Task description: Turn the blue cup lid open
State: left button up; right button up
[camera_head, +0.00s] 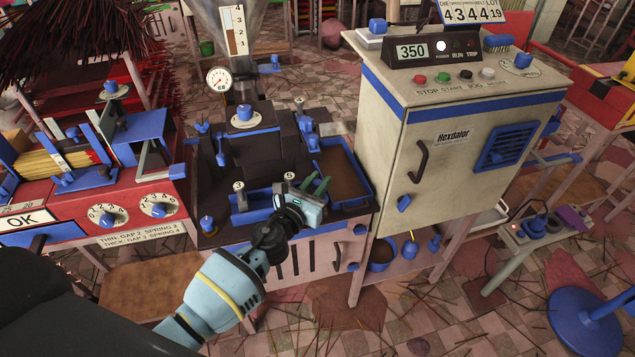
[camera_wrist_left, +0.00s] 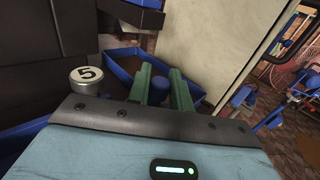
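My left gripper (camera_head: 315,185) reaches over the front right of the dark extruder bench, its two green fingers pointing away and spread apart. In the left wrist view, a blue round piece (camera_wrist_left: 158,89) shows between the green fingers (camera_wrist_left: 160,80); it may be the blue cup lid. I cannot tell whether the fingers touch it, and its lower part is hidden by the gripper body. In the head view the gripper hides this piece. My right gripper is in neither view.
A silver cap marked 5 (camera_wrist_left: 88,74) stands left of the fingers; another marked 3 (camera_head: 239,187) is further left. A blue-rimmed tray (camera_head: 362,158) lies just beyond the gripper. The tall beige cabinet (camera_head: 440,150) stands close on the right.

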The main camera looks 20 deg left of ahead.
aim_at(314, 186)
pick_arm(q)
jog(key=shift+a+f+m+g+h+b, duration=0.15)
jog(key=shift+m+g+h+b, duration=0.4)
jog(key=shift+m+h, duration=0.85)
grip_shut()
jog(key=shift+h+b, duration=0.3)
jog(key=shift+h, duration=0.5)
jog(key=o, duration=0.8)
grip_release()
jog(key=shift+o, duration=0.2)
jog(key=v, duration=0.6)
jog(key=shift+s, duration=0.25)
jog(key=shift+s+a+r, duration=0.2)
jog(key=shift+s+a, duration=0.05)
jog(key=shift+s, duration=0.25)
